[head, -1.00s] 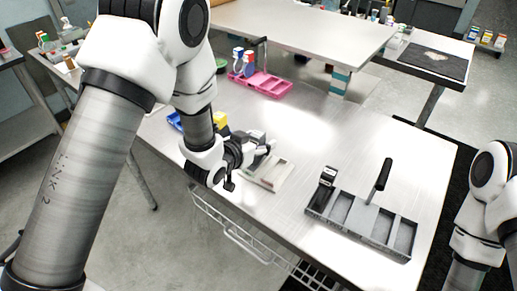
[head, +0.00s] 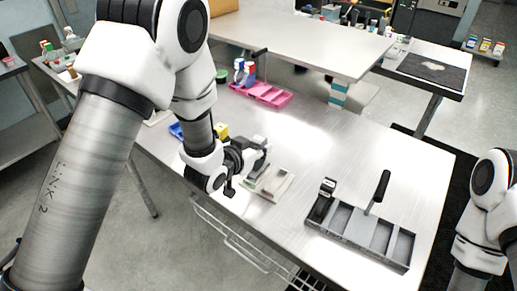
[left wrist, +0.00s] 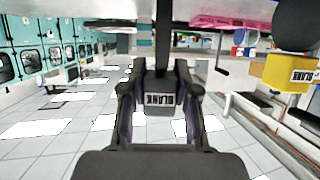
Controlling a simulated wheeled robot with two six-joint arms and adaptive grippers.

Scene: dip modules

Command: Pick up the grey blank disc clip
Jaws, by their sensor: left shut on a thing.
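The grey disc clip (left wrist: 160,98), labelled BLANK, sits between the fingers of my left gripper (left wrist: 160,88) in the left wrist view. The fingers are shut on its two sides. In the head view my left gripper (head: 256,157) is over the near part of the table, at a small pale tray (head: 284,186). The arm and gripper partly hide this spot, and I cannot tell whether the clip is clear of the surface. My right arm shows at the right edge, but its gripper is out of view.
A yellow clip (left wrist: 290,72), also labelled BLANK, shows at the right of the wrist view. A grey compartment tray (head: 352,240) with an upright black handle (head: 380,187) and a black clip (head: 323,200) stands to the right. A pink tray (head: 268,97) is behind. The table's middle is clear.

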